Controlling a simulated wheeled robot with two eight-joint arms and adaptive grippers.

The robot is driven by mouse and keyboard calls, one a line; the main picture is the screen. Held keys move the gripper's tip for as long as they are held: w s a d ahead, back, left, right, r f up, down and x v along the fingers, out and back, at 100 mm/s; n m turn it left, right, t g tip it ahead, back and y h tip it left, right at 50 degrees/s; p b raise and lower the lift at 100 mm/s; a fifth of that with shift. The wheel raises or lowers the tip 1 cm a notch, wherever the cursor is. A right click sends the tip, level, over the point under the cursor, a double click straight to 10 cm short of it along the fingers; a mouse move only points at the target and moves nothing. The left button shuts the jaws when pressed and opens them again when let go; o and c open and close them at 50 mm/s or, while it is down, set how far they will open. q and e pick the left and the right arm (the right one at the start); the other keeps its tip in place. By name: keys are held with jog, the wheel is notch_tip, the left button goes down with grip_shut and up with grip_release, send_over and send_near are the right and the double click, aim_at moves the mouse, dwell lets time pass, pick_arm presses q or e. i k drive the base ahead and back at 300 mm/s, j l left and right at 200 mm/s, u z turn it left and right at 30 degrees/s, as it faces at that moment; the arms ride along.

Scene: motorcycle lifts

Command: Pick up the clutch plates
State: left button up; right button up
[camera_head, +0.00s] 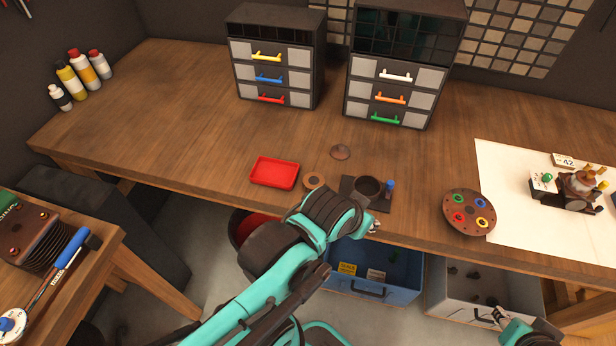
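A red tray (275,173), a black holder with a round cup (368,188) and a round brown plate with coloured pieces (469,212) stand near the front edge. Two drawer cabinets (273,57) (390,92) stand behind. A blue bin (372,290) sits below.

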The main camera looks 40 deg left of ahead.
aim_at(311, 181)
jog(key=u, duration=1.4)
jog(key=i+z, duration=0.25)
jog(key=z, duration=0.2)
jog(key=i+l, duration=0.05)
